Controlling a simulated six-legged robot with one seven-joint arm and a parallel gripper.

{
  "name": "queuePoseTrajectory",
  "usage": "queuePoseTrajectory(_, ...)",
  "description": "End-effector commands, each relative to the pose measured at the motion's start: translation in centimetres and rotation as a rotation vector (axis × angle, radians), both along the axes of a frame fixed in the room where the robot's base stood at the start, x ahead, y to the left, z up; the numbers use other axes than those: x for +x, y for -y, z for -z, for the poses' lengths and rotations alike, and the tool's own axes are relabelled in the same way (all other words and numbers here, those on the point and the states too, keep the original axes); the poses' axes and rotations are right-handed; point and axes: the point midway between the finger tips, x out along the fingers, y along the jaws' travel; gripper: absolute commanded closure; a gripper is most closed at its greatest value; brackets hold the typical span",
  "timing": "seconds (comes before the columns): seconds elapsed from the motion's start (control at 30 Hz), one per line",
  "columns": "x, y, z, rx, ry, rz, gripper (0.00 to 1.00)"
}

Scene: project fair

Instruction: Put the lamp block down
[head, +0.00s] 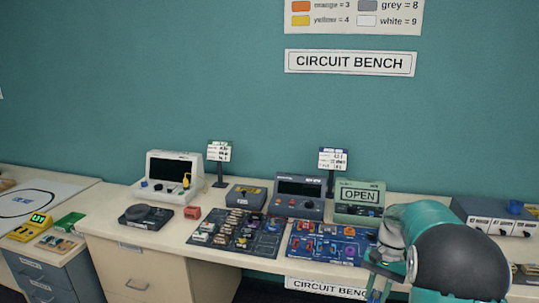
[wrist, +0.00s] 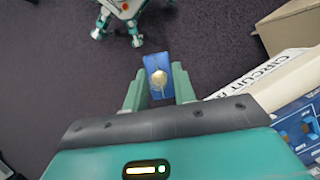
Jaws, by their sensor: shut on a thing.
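The lamp block (wrist: 152,64) is a small blue block with a pale round bulb on it. In the wrist view my gripper (wrist: 160,84) is shut on it, one finger on each side. The dark floor shows behind the block, and the bench edge is to its right. In the head view my arm covers the right part of the bench, and I cannot make out the lamp block there.
A dark tray of several blocks (head: 271,252) and a blue board with parts (head: 292,254) lie on the bench (head: 205,238). Bare bench top shows left of the tray.

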Motion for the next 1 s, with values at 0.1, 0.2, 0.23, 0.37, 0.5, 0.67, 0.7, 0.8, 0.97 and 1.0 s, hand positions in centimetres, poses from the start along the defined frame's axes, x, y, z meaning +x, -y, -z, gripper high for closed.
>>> queuePoseTrajectory(0.1, 2.5, -3.1, 2.7, 0.001, -0.003, -0.153, 1.0)
queuePoseTrajectory(0.2, 4.3, -5.5, 4.9, 0.0, -0.002, -0.276, 1.0)
queuePoseTrajectory(0.23, 4.7, -6.3, 5.6, 0.001, -0.004, -0.311, 1.0)
queuePoseTrajectory(0.37, 6.5, -9.6, 8.3, 0.0, -0.002, -0.461, 1.0)
queuePoseTrajectory(0.5, 7.6, -12.4, 10.7, 0.0, -0.002, -0.583, 1.0)
queuePoseTrajectory(0.67, 8.1, -13.9, 12.1, -0.001, 0.0, -0.652, 1.0)
queuePoseTrajectory(0.7, 8.0, -14.1, 12.5, -0.001, -0.001, -0.659, 1.0)
queuePoseTrajectory(0.8, 6.9, -14.2, 14.1, 0.001, -0.004, -0.665, 1.0)
queuePoseTrajectory(0.97, 4.3, -14.2, 17.2, 0.002, -0.003, -0.664, 1.0)
queuePoseTrajectory(1.0, 3.9, -14.2, 17.6, 0.001, -0.001, -0.663, 1.0)
